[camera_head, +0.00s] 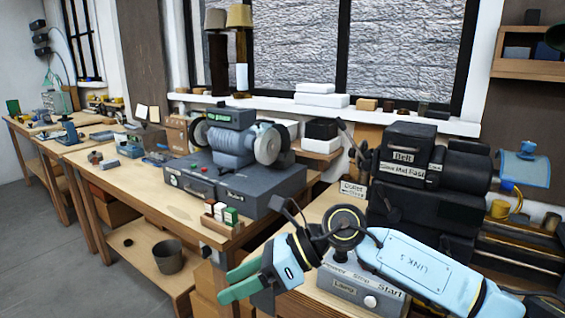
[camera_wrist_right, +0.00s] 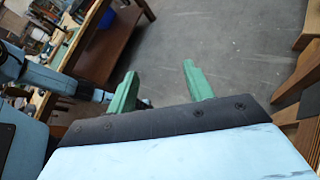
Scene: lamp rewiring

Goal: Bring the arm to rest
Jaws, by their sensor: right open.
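My right arm (camera_head: 420,268) reaches in from the lower right of the head view, in front of the benches. Its gripper (camera_head: 228,285) has green fingers and points left, in front of the bench edge. In the right wrist view the gripper (camera_wrist_right: 160,88) has its two green fingers well apart. Nothing is between them but grey floor. My left gripper does not show.
A bench grinder (camera_head: 232,140) stands on a grey box on the wooden bench (camera_head: 165,200). A dark belt machine (camera_head: 408,165) is behind my right arm. A bucket (camera_head: 168,257) sits on the lower shelf. The floor (camera_head: 50,255) at left is clear.

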